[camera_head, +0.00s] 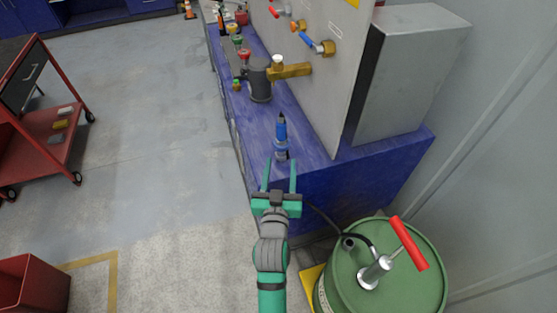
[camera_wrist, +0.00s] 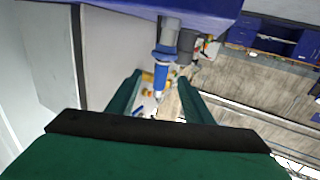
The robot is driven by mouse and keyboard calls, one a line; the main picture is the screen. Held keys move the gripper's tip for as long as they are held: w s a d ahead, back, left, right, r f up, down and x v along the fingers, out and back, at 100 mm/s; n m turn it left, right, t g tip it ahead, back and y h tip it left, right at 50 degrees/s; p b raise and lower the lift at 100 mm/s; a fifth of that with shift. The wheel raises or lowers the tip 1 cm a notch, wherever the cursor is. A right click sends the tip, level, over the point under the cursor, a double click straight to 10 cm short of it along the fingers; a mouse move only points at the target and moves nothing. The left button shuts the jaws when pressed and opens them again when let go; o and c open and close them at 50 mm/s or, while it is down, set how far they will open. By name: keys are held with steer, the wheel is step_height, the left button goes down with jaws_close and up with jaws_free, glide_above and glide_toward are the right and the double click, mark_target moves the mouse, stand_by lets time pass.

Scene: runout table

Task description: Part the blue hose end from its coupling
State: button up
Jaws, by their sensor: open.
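The blue hose end (camera_head: 281,131) stands upright with a dark tip at its top, on a grey metal coupling (camera_head: 281,154) at the near end of the blue bench. The two look joined. My gripper (camera_head: 280,168) is open and empty, its two fingers pointing at the coupling from the near side. In the wrist view, which looks turned over, the blue hose end (camera_wrist: 160,66) hangs below the coupling (camera_wrist: 168,32), just beyond and between my fingertips (camera_wrist: 160,82). I see no contact.
The blue bench (camera_head: 310,150) carries a dark fitting with a brass valve (camera_head: 290,71) farther back. A grey panel (camera_head: 325,90) rises at right. A green drum (camera_head: 400,285) with a red-handled pump stands near right. A red cart (camera_head: 50,130) is left; the floor between is clear.

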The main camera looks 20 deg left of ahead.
mark_target(281, 121)
steer(key=w+a, duration=0.1)
steer(key=w, duration=0.3)
steer(key=w+a+r, duration=0.1)
steer(key=w, duration=0.3)
steer(key=w+a, duration=0.1)
steer(key=w, duration=0.3)
steer(key=shift+r, duration=0.25)
jaws_close()
steer(key=shift+w+a+r, duration=0.1)
steer(key=shift+r, duration=1.45)
steer(key=shift+w+a+r, duration=0.1)
steer(key=shift+r, duration=1.45)
